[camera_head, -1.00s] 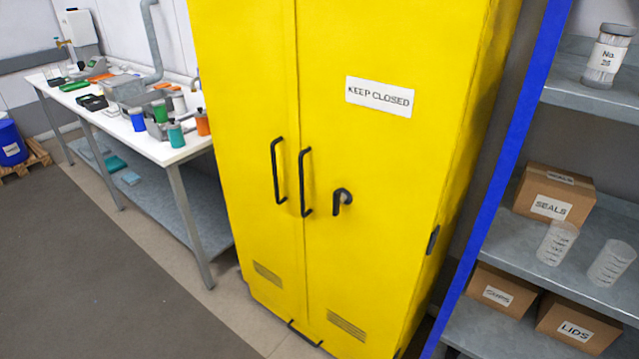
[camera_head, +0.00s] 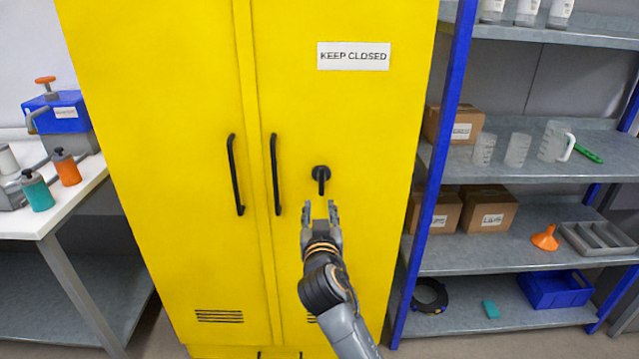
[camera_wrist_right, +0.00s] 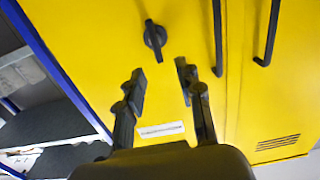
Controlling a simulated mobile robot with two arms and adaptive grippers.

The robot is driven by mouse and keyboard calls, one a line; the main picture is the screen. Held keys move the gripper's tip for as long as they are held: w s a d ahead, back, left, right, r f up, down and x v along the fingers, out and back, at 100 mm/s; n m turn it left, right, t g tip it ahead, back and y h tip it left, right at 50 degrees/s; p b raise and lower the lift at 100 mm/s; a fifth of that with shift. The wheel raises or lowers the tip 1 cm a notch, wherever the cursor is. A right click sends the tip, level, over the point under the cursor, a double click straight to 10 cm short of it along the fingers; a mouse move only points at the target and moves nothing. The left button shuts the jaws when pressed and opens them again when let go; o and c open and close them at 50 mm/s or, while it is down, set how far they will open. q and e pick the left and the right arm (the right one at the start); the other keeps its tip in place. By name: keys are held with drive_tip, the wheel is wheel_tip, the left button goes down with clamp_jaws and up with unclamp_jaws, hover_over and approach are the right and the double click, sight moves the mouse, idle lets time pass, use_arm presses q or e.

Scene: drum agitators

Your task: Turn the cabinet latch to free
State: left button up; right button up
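The yellow cabinet (camera_head: 170,130) stands shut in front of me. Its black latch (camera_head: 321,176) is on the right door, a round boss with a lever hanging straight down. The latch also shows in the right wrist view (camera_wrist_right: 154,38), ahead of the fingers. My right gripper (camera_head: 321,208) is open and empty just below the latch in the head view, apart from it. In the wrist view its two fingers (camera_wrist_right: 160,85) stand well apart with yellow door between them. My left gripper is not in view.
Two black door handles (camera_head: 276,175) stand out left of the latch. A "KEEP CLOSED" sign (camera_head: 353,56) is above it. A blue-framed shelf (camera_head: 455,110) with boxes and cups stands close on the right. A white bench (camera_head: 45,215) with bottles is at left.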

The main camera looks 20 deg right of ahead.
sight(322, 175)
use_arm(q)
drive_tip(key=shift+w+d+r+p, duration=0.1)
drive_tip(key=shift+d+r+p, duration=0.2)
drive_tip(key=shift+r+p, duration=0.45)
use_arm(e)
drive_tip(key=x, duration=0.4)
drive_tip(key=r+x, duration=0.1)
drive_tip(key=x, duration=0.4)
drive_tip(key=d+r+x, duration=0.1)
drive_tip(key=x, duration=0.3)
drive_tip(key=shift+w, duration=0.3)
clamp_jaws()
